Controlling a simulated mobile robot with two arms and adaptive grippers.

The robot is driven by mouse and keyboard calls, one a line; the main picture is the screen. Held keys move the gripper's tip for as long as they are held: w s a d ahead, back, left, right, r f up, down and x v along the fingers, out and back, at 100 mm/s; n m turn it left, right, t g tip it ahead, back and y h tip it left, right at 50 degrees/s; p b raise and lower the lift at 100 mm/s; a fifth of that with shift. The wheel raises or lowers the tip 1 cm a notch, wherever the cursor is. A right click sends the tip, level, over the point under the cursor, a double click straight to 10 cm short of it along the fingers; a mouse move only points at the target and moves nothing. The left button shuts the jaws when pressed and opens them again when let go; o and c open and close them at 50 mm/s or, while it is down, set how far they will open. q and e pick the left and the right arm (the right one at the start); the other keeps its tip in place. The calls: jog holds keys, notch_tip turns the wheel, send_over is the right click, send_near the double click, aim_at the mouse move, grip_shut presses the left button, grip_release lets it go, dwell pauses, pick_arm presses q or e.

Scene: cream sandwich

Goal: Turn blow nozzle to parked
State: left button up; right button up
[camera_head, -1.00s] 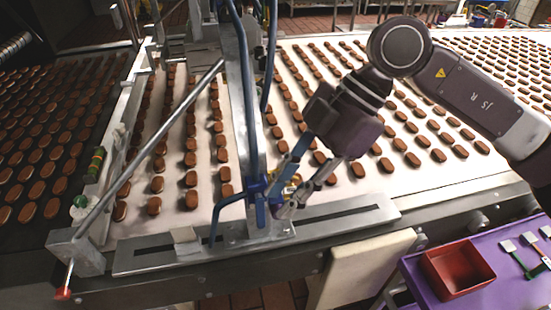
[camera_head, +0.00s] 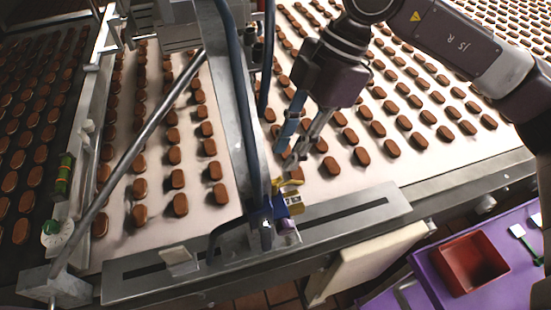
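The blow nozzle assembly is a blue fitting (camera_head: 266,222) with a blue bent pipe, fixed beside a grey upright post over the conveyor's front rail. A small yellow lever (camera_head: 291,183) and a blue-and-yellow tagged part (camera_head: 290,203) sit on its right side. Which of these parts turns cannot be told. My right gripper (camera_head: 286,160) points down just above the yellow lever, its fingers apart with nothing visible between them. It looks clear of the fitting, though the tips are close to the lever. My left gripper is out of view.
Rows of brown biscuits (camera_head: 362,156) lie on the pale belt under my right arm. A slanted grey rod (camera_head: 135,155) crosses at left. A red bin (camera_head: 470,263) stands on a purple surface (camera_head: 437,285) at lower right.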

aim_at(274, 178)
jog(key=p+x, duration=0.1)
jog(key=x, duration=0.3)
jog(key=shift+s+a+f, duration=0.1)
jog(key=shift+s+f, duration=0.15)
jog(key=shift+f, duration=0.05)
jog(key=shift+w+a+f, duration=0.1)
jog(key=shift+a+f, duration=0.1)
jog(key=shift+f, duration=0.15)
jog(key=shift+d, duration=0.1)
jog(key=shift+s, duration=0.2)
jog(key=shift+c, duration=0.9)
jog(key=shift+w, duration=0.1)
grip_shut()
